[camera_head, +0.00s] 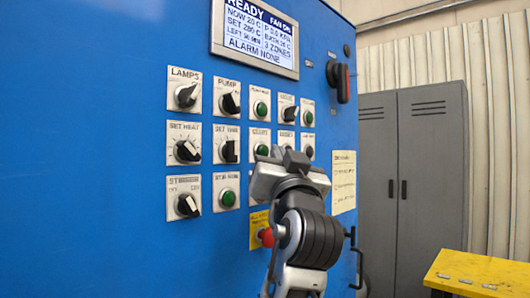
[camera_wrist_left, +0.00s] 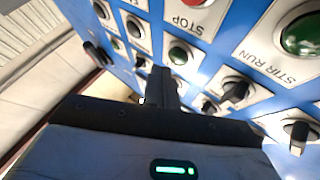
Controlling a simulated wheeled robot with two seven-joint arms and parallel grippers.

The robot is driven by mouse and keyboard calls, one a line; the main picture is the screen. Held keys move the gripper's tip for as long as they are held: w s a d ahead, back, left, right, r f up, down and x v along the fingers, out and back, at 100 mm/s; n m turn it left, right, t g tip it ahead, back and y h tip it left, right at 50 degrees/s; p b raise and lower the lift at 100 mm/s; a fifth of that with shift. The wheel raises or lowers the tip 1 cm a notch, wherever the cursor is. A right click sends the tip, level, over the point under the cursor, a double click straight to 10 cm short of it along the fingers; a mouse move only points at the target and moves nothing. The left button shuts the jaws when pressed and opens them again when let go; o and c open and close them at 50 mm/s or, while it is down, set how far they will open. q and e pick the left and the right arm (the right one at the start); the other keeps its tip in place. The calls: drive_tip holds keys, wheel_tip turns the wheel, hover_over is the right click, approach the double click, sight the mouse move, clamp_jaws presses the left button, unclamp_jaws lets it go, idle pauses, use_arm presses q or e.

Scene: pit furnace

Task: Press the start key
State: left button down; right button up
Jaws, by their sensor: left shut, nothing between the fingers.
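The blue control panel (camera_head: 110,130) carries rows of knobs, green buttons and small keys. No label reading "start" is legible. My left gripper (camera_head: 285,155) is shut and empty, in front of the panel's lower right part. It covers part of the lower rows; contact with the panel cannot be told. In the left wrist view, its closed fingers (camera_wrist_left: 161,85) point at the panel, which appears upside down. A green button (camera_wrist_left: 180,53) lies just beyond them, with a red STOP button (camera_wrist_left: 197,3) at the top edge. My right gripper is not in view.
A lit display (camera_head: 255,35) reads READY and ALARM NONE. A red mushroom button (camera_head: 266,237) on a yellow plate sits close beside my left wrist. A black rotary handle (camera_head: 342,82) protrudes on the panel's right side. Grey lockers (camera_head: 413,180) and a yellow table (camera_head: 480,272) stand right.

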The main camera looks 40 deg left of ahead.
use_arm(q)
drive_tip(key=shift+a, duration=0.1)
drive_tip(key=shift+a, duration=0.35)
drive_tip(key=shift+a, duration=0.4)
idle(1.0)
drive_tip(key=shift+d, duration=0.8)
drive_tip(key=d, duration=0.3)
drive_tip(key=d+b, duration=0.1)
drive_tip(key=d, duration=0.1)
drive_tip(key=shift+s, duration=0.25)
idle(0.7)
